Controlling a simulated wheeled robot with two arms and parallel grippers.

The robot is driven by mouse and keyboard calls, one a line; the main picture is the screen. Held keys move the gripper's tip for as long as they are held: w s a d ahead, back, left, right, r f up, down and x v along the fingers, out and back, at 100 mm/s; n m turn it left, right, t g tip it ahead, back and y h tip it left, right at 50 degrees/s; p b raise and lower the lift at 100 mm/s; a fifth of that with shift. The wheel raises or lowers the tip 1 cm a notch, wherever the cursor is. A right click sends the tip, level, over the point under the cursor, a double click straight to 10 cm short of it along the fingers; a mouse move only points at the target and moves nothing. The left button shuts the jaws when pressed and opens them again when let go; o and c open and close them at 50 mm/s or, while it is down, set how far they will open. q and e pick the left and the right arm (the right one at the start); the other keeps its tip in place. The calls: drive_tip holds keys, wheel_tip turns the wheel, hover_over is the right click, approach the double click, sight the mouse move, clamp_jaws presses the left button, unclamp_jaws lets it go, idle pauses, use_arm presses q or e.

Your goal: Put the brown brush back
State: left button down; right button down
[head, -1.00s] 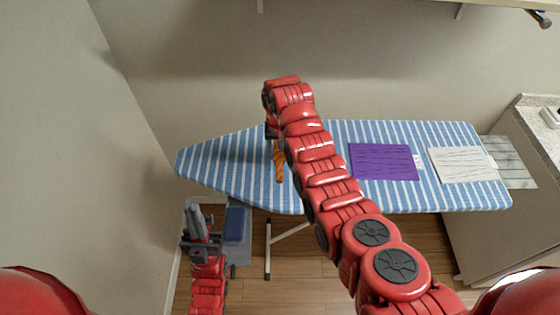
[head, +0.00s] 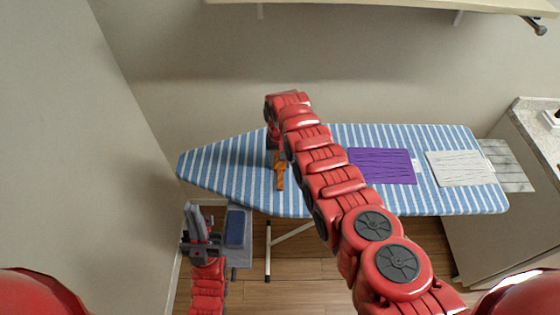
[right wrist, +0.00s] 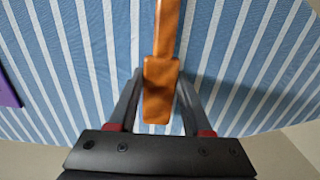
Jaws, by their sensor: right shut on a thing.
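The brown brush (head: 281,176) shows orange-brown over the left part of the blue-and-white striped ironing board (head: 225,165). My right gripper (head: 275,148) is at the brush's far end, partly hidden by my right arm. In the right wrist view the brush (right wrist: 160,85) runs lengthwise between the two fingers (right wrist: 160,100), which are shut on its wider end. I cannot tell whether the brush touches the board. My left gripper (head: 201,228) is low at the left, away from the brush, beside the board's front edge; its opening is unclear.
A purple folded towel (head: 385,166) and a white one (head: 460,168) lie on the board's right half. A grey-blue box-like thing (head: 236,230) stands below the board's left end. A shelf (head: 380,8) is on the wall above, and a counter (head: 535,125) at right.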

drive_tip(key=shift+f, duration=0.25)
drive_tip(key=shift+c, duration=1.7)
unclamp_jaws()
drive_tip(key=shift+r, duration=0.1)
drive_tip(key=shift+r, duration=0.2)
